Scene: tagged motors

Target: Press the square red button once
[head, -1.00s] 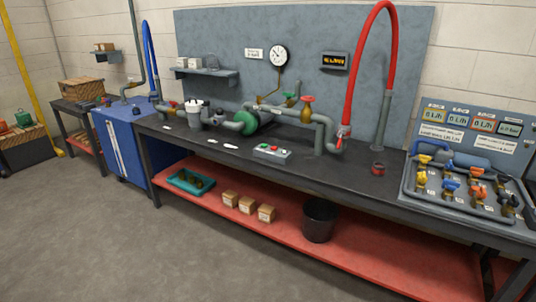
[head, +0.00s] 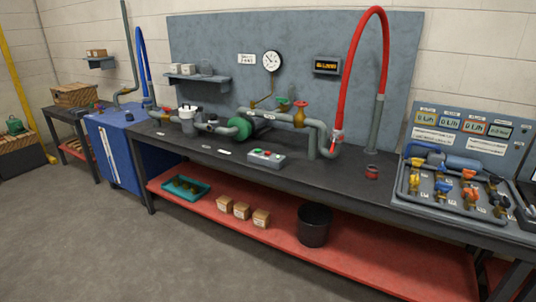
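A small grey control box (head: 267,160) sits near the front edge of the dark workbench. Small red and green buttons show on its top, with a pale one between them. They are too small for me to tell which is square. Neither of my grippers shows in the head view.
The dark workbench (head: 340,183) carries grey pipes, a green pump (head: 241,128) and a tall red hose (head: 357,60). A valve panel (head: 450,205) stands at the right end. A black bucket (head: 314,225) and small boxes sit on the red lower shelf. The grey floor in front is clear.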

